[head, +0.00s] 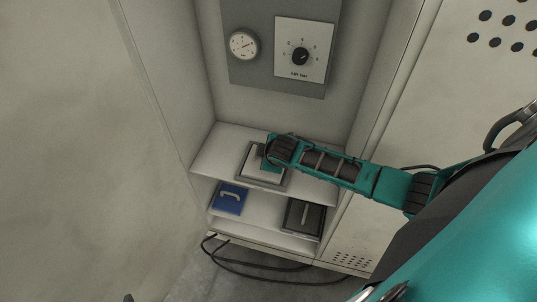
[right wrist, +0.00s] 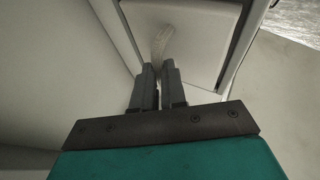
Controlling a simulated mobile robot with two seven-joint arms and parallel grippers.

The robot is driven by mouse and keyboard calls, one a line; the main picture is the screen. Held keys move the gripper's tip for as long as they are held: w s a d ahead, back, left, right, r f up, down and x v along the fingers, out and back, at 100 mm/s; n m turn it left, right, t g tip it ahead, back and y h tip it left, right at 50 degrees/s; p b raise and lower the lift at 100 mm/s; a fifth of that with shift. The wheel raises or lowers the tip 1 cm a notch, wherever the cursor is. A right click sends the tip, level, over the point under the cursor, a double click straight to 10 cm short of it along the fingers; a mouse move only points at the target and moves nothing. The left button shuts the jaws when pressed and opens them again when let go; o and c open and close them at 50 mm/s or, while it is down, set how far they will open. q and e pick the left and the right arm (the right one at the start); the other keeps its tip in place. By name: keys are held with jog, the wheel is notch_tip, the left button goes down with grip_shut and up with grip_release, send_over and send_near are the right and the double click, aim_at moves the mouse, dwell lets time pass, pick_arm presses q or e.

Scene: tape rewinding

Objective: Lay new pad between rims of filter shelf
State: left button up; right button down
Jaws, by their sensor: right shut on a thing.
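A white pad (right wrist: 205,40) with a pale upright grip (right wrist: 161,44) fills the top of the right wrist view. My right gripper (right wrist: 158,84) is shut on the grip. In the head view my right arm reaches in from the right, and its gripper (head: 265,154) is over the white pad (head: 258,172) at the upper shelf (head: 215,152). A grey rim (head: 266,185) shows around the pad's near side. The gripper hides part of the pad, and I cannot tell whether the pad rests fully between the rims. My left gripper is not clearly visible.
On the lower shelf (head: 258,209) lie a blue piece with a pale handle (head: 229,198) at left and a dark framed piece (head: 303,218) at right. A panel with a gauge (head: 243,44) and a knob (head: 300,56) is on the back wall. Side walls flank the shelves.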

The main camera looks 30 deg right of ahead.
jog(key=c, duration=1.7)
grip_release()
jog(key=shift+f, duration=0.2)
jog(key=o, duration=0.5)
jog(key=shift+r, duration=0.1)
